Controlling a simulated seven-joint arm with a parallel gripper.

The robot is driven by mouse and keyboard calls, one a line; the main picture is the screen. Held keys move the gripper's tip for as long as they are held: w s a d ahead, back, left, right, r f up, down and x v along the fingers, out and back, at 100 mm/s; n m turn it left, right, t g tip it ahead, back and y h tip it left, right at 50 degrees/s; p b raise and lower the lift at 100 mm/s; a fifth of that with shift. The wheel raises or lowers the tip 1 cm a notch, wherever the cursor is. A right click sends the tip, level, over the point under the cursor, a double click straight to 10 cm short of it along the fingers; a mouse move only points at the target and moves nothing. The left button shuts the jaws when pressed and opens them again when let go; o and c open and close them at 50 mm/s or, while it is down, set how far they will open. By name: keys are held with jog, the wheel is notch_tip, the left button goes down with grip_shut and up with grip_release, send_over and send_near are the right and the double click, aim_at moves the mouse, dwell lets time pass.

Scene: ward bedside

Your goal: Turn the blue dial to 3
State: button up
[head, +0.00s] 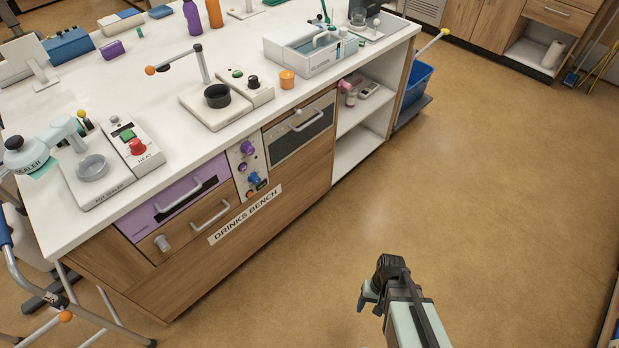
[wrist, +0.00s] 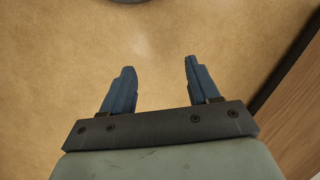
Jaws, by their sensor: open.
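The blue dial (head: 254,179) is on a light panel (head: 245,164) set in the front of the drinks bench, below a purple knob (head: 247,147). Its marks and setting are too small to read. My gripper (head: 370,293) is out over the floor, in front of the bench and to the right of the dial, well apart from it. In the wrist view my gripper (wrist: 154,85) has its two blue fingers spread, with nothing but floor between them. The dial does not show in the wrist view.
Beside the panel are a purple drawer (head: 165,207) and an oven-like door (head: 300,130), both with protruding handles. Open shelves (head: 357,153) and a blue bucket (head: 414,85) are further right. A metal frame (head: 95,300) stands at lower left. The floor before the bench is clear.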

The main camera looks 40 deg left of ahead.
jog(key=s+a+r+n+y, duration=0.1)
jog(key=a+r, duration=0.1)
jog(key=a, duration=0.5)
jog(key=s+a+r+y, duration=0.1)
jog(key=a+r+y, duration=0.1)
jog(key=a, duration=0.5)
jog(key=n+t+y, duration=0.1)
jog(key=n+y, duration=0.3)
jog(key=y, duration=0.8)
send_near(258, 181)
jog(key=s+d+r, duration=0.2)
jog(key=d, duration=0.3)
jog(key=w+n+t, duration=0.1)
jog(key=w+n, duration=0.1)
jog(key=n, duration=0.2)
jog(key=x, duration=1.4)
jog(key=shift+s+a+f, duration=0.1)
jog(key=shift+f, duration=0.05)
jog(key=c, duration=1)
jog(key=shift+c, duration=0.2)
